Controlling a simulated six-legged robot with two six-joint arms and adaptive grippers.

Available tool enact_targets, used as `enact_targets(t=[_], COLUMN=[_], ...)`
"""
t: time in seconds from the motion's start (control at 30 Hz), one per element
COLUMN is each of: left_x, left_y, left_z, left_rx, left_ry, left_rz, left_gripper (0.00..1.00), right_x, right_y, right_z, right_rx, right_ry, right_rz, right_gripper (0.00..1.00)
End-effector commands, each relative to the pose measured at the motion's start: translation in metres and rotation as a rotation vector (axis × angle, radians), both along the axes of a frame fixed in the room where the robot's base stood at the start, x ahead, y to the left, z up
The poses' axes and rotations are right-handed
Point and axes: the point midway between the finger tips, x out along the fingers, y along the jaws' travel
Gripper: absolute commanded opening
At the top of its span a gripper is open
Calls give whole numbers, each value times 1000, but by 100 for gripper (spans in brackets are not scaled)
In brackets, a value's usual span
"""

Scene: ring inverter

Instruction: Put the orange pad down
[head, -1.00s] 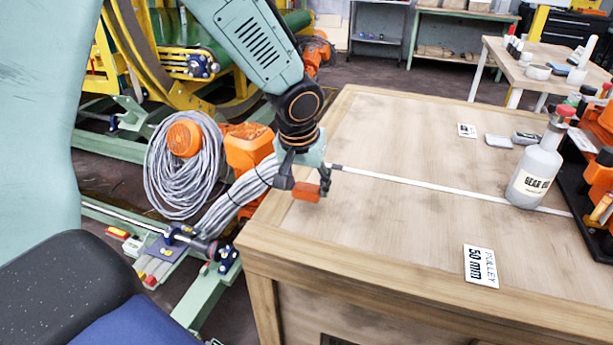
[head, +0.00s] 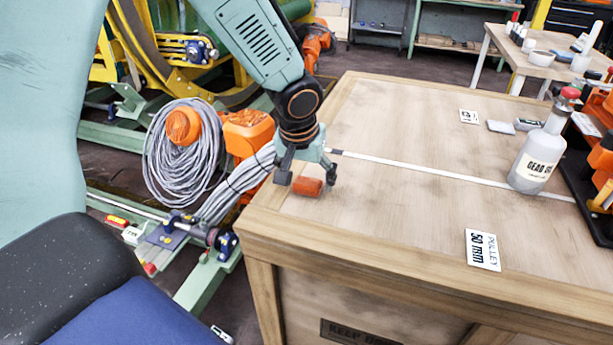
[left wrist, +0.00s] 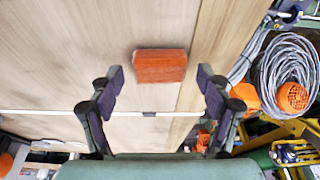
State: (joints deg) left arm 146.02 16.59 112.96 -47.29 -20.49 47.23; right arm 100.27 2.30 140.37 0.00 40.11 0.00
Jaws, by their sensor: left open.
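The orange pad (head: 307,186) lies on the wooden table top (head: 400,130), close to its left edge. My left gripper (head: 308,182) is above it with its fingers spread to either side. In the left wrist view the pad (left wrist: 160,66) lies on the wood beyond the open fingertips (left wrist: 160,78), with clear gaps on both sides. Neither finger touches it there. My right gripper is not in view.
A white bottle with a red cap (head: 540,150) and a black rack (head: 592,180) stand at the table's right. A label card (head: 482,250) lies near the front edge. A white strip (head: 430,169) crosses the top. Grey cable coils (head: 180,160) hang left of the table.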

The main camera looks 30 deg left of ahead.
Motion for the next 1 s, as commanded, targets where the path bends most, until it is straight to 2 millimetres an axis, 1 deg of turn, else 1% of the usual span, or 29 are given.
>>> enact_targets(t=[0.3, 0.37, 0.5, 0.73, 0.83, 1.0], left_x=[0, -1, -7, -11, -15, -17], left_y=[0, -1, -3, -10, -11, -11], left_z=[-3, 6, 29, 59, 69, 74], left_rx=[1, 1, 1, 1, 1, 0], left_ry=[2, -2, -2, -2, -2, 1], left_rz=[-1, 0, -1, -1, -1, 0], left_gripper=[78, 78, 78, 78, 78, 78], right_x=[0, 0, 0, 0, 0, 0], right_y=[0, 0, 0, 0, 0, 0], right_z=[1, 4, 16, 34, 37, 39], right_rx=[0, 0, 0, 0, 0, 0], right_ry=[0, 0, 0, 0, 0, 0], right_rz=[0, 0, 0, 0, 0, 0], right_gripper=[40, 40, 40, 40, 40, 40])
